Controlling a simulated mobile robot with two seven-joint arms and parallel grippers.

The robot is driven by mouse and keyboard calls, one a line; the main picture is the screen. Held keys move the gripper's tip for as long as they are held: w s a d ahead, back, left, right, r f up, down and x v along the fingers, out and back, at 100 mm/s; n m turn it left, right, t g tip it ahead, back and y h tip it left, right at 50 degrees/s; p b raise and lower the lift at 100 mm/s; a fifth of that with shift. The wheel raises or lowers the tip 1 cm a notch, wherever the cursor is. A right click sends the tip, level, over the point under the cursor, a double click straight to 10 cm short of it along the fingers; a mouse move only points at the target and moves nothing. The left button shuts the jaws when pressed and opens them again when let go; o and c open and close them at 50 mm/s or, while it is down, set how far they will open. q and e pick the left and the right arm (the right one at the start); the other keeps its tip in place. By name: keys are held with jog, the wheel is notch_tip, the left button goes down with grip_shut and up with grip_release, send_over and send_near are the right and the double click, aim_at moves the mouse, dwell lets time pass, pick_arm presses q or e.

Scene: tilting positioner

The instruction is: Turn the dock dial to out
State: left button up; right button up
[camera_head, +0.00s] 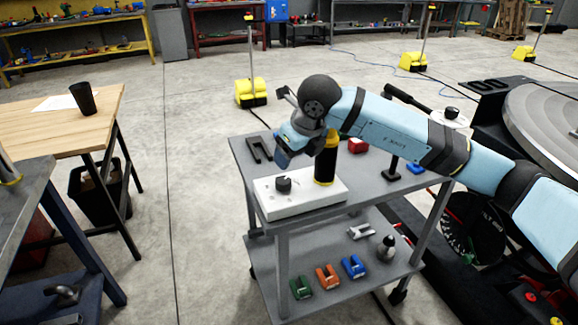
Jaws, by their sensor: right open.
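The dial is a dark round knob (284,184) on top of a white box (318,197), which sits on the top shelf of a grey cart (385,200). My right gripper (281,161) is above and just behind the knob, pointing down. It is open and looks empty; it appears apart from the knob. Its fingers are small and partly hidden by the wrist. Any marks on the box around the dial are too small to read. My left gripper is not in view.
A black cylinder with yellow bands (325,168) stands close beside the gripper. A red block (358,146) and a black bracket (259,150) lie behind on the cart. Colored clamps (327,277) are on the lower shelf. A wooden table (60,128) stands at left.

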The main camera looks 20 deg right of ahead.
jog(key=shift+v, duration=1.45)
